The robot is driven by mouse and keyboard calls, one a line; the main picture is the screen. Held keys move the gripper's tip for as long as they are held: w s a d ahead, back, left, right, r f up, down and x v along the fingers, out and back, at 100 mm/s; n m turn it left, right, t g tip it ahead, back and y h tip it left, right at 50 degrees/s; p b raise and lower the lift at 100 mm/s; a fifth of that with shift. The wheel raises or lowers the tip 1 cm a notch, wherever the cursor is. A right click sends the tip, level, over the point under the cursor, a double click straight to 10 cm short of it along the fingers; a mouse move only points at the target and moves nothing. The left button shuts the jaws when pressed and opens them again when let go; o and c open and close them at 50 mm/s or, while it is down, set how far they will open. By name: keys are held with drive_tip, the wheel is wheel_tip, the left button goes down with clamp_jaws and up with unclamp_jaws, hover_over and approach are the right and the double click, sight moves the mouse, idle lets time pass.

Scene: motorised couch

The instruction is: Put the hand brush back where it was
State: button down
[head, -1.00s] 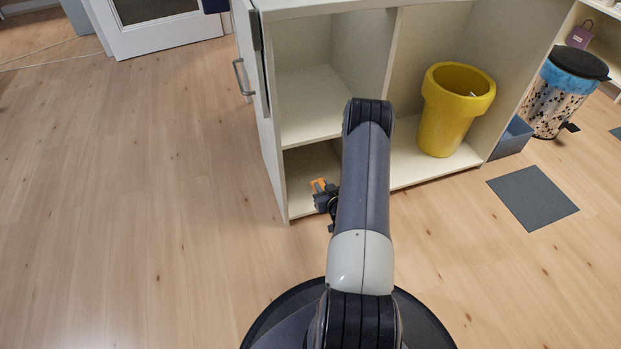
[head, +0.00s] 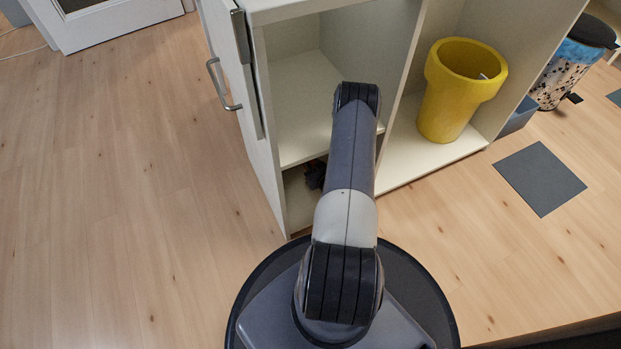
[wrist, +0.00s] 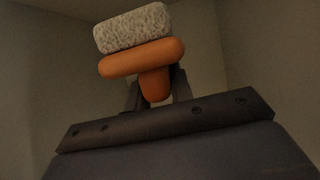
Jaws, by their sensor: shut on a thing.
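The hand brush (wrist: 140,62) shows in the wrist view, with an orange body and handle and a speckled grey-white bristle block at its far end. My gripper (wrist: 157,88) is shut on its orange handle. In the head view my gripper (head: 316,174) is a small dark shape inside the lower left compartment of the open cabinet (head: 296,205). My arm and the shelf above hide most of it, and the brush cannot be made out there. In the wrist view, dim plain walls surround the brush; whether it touches a surface is unclear.
The cabinet's shelf (head: 300,100) lies close above my gripper. The cabinet door (head: 235,90) stands open at the left. A yellow bin (head: 460,90) stands in the right compartment. A grey mat (head: 540,178) lies on the floor at right. The floor at left is clear.

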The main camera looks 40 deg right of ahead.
wheel_tip(320, 180, down, 8)
drive_tip(key=b, duration=0.3)
drive_tip(key=shift+f, duration=0.2)
drive_tip(key=shift+f, duration=0.15)
drive_tip(key=c, duration=1.3)
unclamp_jaws()
drive_tip(key=shift+o, duration=0.2)
drive_tip(key=shift+r, duration=0.2)
